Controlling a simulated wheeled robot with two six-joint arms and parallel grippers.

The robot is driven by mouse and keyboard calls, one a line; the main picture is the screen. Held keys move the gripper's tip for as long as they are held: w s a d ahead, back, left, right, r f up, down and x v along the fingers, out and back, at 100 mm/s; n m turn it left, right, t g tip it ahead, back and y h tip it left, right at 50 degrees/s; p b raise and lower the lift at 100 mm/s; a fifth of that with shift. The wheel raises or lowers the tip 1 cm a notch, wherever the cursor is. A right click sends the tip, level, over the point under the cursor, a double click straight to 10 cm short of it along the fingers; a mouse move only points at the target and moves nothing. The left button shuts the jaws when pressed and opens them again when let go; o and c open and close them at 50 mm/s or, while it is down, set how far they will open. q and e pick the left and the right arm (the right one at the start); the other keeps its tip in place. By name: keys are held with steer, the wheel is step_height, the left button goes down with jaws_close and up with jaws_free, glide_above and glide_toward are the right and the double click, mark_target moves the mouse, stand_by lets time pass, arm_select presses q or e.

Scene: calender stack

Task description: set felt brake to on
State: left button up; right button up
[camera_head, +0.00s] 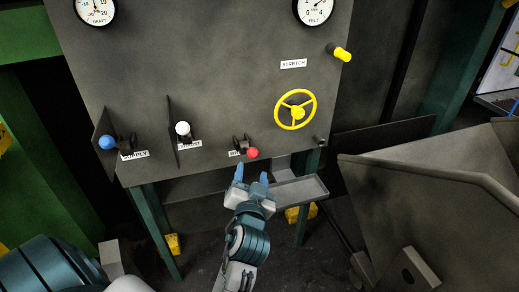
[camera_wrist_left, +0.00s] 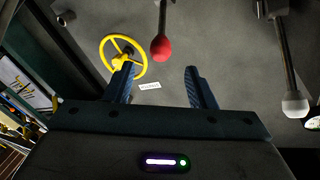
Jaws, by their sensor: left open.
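A short lever with a red knob (camera_head: 253,153) sits low on the grey control panel (camera_head: 215,75), right of two other levers. The label beside it is partly hidden, so I cannot read it in full. My left gripper (camera_head: 252,174) is open and empty, just below the red knob, fingers pointing up toward the panel. In the left wrist view the red knob (camera_wrist_left: 161,47) shows beyond the two spread fingertips (camera_wrist_left: 160,82), between them in the picture. The knob looks apart from both fingers. My right gripper is not in view.
A blue-knobbed lever (camera_head: 107,143) and a white-knobbed lever (camera_head: 183,129) are to the left. A yellow handwheel (camera_head: 295,110) and a yellow knob (camera_head: 342,54) are to the right. A grey tray (camera_head: 300,191) juts out below the panel, close to my gripper.

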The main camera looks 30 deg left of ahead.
mark_target(252, 157)
arm_select(q)
steer(key=p+x, duration=0.2)
steer(key=x, duration=0.7)
steer(key=shift+w+a, duration=0.2)
jaws_close()
